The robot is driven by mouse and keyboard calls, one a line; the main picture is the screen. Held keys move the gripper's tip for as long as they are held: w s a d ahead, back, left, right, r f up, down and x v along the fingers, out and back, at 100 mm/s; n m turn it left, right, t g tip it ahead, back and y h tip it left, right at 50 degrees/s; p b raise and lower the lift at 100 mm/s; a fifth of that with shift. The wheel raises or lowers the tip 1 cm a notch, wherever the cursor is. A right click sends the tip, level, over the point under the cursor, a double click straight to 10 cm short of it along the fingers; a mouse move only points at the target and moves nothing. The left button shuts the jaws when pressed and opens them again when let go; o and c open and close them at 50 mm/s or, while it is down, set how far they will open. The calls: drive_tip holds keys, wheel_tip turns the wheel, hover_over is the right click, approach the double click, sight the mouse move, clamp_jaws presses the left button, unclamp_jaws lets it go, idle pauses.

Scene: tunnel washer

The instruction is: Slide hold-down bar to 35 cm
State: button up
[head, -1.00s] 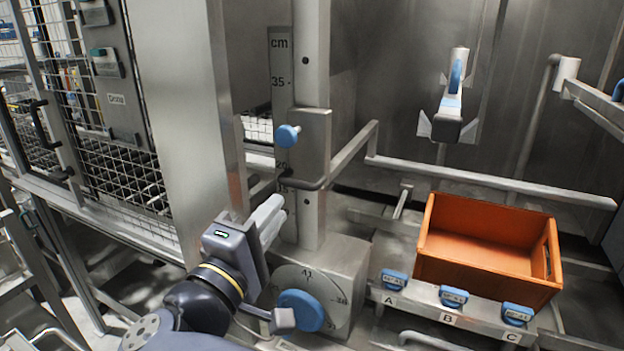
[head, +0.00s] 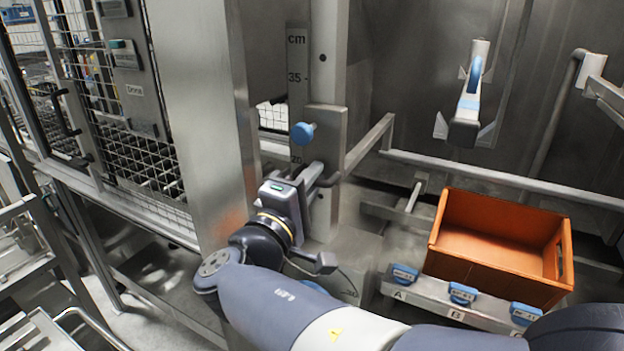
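The hold-down bar (head: 480,175) is a grey metal frame running right from a sliding carriage (head: 329,140) on an upright post (head: 324,55). A blue knob (head: 303,133) sticks out from the carriage. A cm scale (head: 298,62) stands left of the post; its 35 mark lies above the carriage, and 20 shows at about the level below the knob. My gripper (head: 314,177) is at the carriage's lower handle (head: 328,179), just under the knob. Its fingers overlap the handle in view; whether they are closed on it I cannot tell.
An orange crate (head: 478,273) stands below the bar at right, behind a ledge with blue latches (head: 463,293) labelled A, B and C. A blue-and-grey spray-like fitting (head: 467,110) hangs above the bar. A steel column (head: 200,120) and mesh cage stand left.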

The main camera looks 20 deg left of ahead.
sight(308, 130)
clamp_jaws()
wheel_tip(308, 130, up, 11)
drive_tip(key=shift+f+p, duration=0.15)
drive_tip(key=shift+p, duration=0.8)
drive_tip(key=shift+o, duration=1.7)
unclamp_jaws()
drive_tip(key=shift+s+a+f+b, duration=0.1)
drive_tip(key=shift+s+f+b, duration=0.2)
drive_tip(key=shift+s, duration=0.15)
drive_tip(key=d+b+v, duration=0.1)
drive_tip(key=b+v, duration=0.1)
drive_tip(key=v, duration=0.8)
drive_tip(key=shift+a+r+b, duration=0.15)
drive_tip(key=shift+a+b, duration=0.25)
